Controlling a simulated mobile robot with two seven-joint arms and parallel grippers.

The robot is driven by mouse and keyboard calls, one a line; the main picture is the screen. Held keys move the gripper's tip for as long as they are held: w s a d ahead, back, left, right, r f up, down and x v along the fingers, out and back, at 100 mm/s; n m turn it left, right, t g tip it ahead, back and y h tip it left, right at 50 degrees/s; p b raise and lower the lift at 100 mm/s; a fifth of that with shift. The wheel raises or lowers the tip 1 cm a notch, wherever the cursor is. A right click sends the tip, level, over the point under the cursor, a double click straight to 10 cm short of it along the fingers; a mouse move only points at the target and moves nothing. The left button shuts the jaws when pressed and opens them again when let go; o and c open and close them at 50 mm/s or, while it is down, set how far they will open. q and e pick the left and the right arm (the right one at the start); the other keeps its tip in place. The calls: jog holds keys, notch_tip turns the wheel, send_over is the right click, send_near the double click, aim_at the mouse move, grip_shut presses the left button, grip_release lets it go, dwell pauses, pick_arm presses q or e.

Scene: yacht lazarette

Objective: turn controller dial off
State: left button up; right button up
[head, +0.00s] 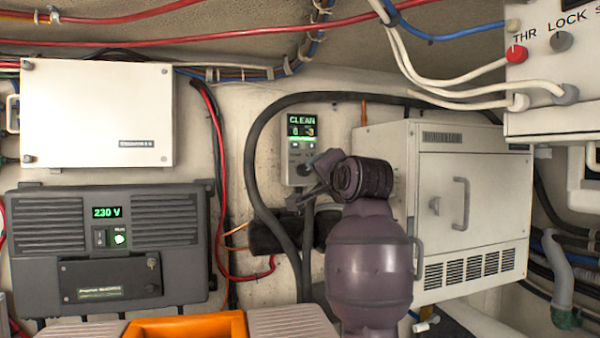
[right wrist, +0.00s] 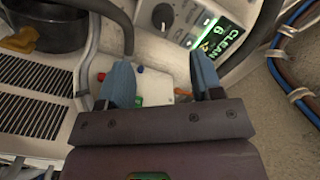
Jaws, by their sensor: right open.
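The controller (head: 300,135) is a small pale box on the back wall with a lit screen reading CLEAN. It also shows in the right wrist view (right wrist: 185,45), seen turned and close. Its dial (right wrist: 163,16) is a dark round knob with a pale mark, at the top of the right wrist view. My right gripper (head: 308,187) is in front of the controller's lower part in the head view. In the right wrist view its blue-grey fingers (right wrist: 161,65) are spread apart and empty. The dial appears beyond the fingertips, apart from them. My left gripper is not in view.
A dark 230 V unit (head: 150,245) and a white box (head: 97,112) are at left. A white vented cabinet (head: 470,215) stands close to the right of my right arm. A thick black hose (head: 256,165) curves around the controller. An orange object (head: 185,326) is at the bottom.

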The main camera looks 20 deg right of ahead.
aim_at(306, 170)
jog(key=w, duration=0.2)
jog(key=w+p, duration=0.1)
jog(key=w, duration=0.2)
jog(key=w+p, duration=0.1)
jog(key=w, duration=0.2)
jog(key=shift+w+a+r, duration=0.2)
jog(key=shift+r, duration=0.1)
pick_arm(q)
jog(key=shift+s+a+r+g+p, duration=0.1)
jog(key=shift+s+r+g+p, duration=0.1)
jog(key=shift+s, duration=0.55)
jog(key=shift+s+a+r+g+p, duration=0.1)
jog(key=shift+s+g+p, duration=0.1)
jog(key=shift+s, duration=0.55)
pick_arm(e)
jog(key=shift+w+f, duration=0.1)
jog(key=shift+w, duration=0.8)
jog(key=c, duration=0.9)
